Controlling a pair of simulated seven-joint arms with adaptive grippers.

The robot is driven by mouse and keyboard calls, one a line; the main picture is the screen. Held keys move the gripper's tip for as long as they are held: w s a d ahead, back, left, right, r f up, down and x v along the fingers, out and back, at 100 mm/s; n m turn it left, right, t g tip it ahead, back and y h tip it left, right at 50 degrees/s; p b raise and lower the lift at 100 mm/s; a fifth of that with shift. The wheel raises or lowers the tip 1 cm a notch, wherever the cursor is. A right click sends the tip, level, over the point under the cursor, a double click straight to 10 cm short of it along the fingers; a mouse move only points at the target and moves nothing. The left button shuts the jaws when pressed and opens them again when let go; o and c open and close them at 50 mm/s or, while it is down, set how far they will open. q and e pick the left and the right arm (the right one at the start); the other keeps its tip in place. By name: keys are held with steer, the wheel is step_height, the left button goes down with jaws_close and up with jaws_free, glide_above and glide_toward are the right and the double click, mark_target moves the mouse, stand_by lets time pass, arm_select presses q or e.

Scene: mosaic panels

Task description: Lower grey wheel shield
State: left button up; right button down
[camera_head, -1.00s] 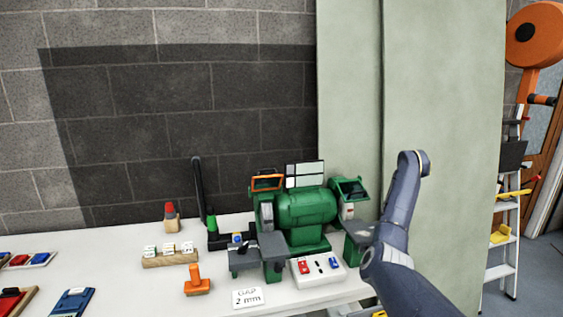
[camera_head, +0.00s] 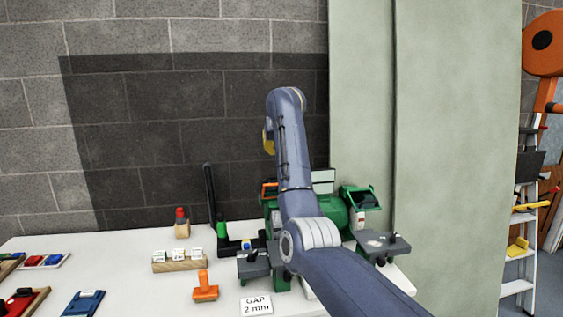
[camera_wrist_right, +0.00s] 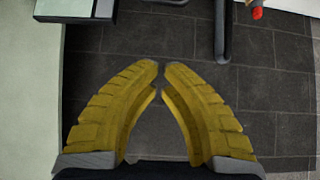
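A green bench grinder (camera_head: 338,207) stands on the white table, largely covered by my right arm. An orange-framed shield (camera_head: 268,189) shows at its left end, just left of my forearm; the wheel below it is hidden. A green-framed shield (camera_head: 360,198) tilts outward at its right end. My right gripper (camera_head: 268,140) is a small yellow patch above the orange-framed shield, in front of the wall, apart from the grinder. In the right wrist view my yellow fingers (camera_wrist_right: 161,66) meet almost at the tips, with nothing between them. My left gripper is not in view.
A black post (camera_head: 210,192) rises left of the grinder. An orange stamp-like object (camera_head: 205,287), a "GAP 2 mm" card (camera_head: 256,304) and a wooden block with white tags (camera_head: 178,262) lie in front. A tall pale panel (camera_head: 455,150) stands behind at right.

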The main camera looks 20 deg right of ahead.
steer(key=w+f, duration=0.3)
steer(key=f, duration=0.5)
steer(key=shift+w+d+f, duration=0.2)
steer(key=shift+d, duration=0.05)
stand_by(0.7)
steer(key=shift+s+a+f, duration=0.1)
stand_by(0.5)
steer(key=shift+s+t, duration=0.3)
